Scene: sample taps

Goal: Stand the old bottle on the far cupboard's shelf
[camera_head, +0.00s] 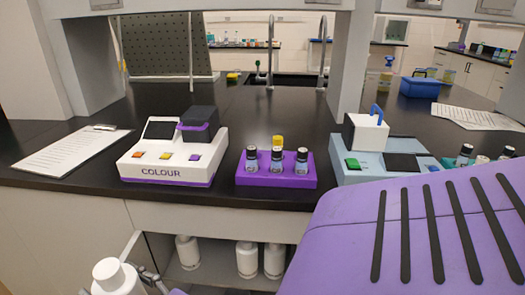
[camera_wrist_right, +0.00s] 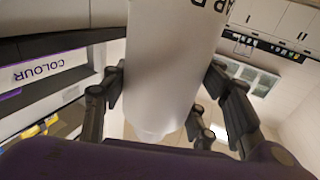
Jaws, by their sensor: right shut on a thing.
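A white bottle (camera_head: 110,278) with a rounded cap is at the lower left in the head view, in front of the counter. In the right wrist view the white bottle (camera_wrist_right: 170,65) fills the middle and carries dark lettering. My right gripper (camera_head: 149,277) is shut on it, with fingers on both sides of its body in the wrist view (camera_wrist_right: 162,95). An open cupboard (camera_head: 212,280) under the counter holds white bottles (camera_head: 187,252), (camera_head: 246,259), (camera_head: 274,260) on its shelf. Whether this is the far cupboard is unclear. My left gripper is not in view.
On the dark counter (camera_head: 110,115) are a COLOUR device (camera_head: 160,172), a purple vial rack (camera_head: 300,178), a pale blue device (camera_head: 385,150) and a clipboard (camera_head: 65,152). My purple arm hides the lower right.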

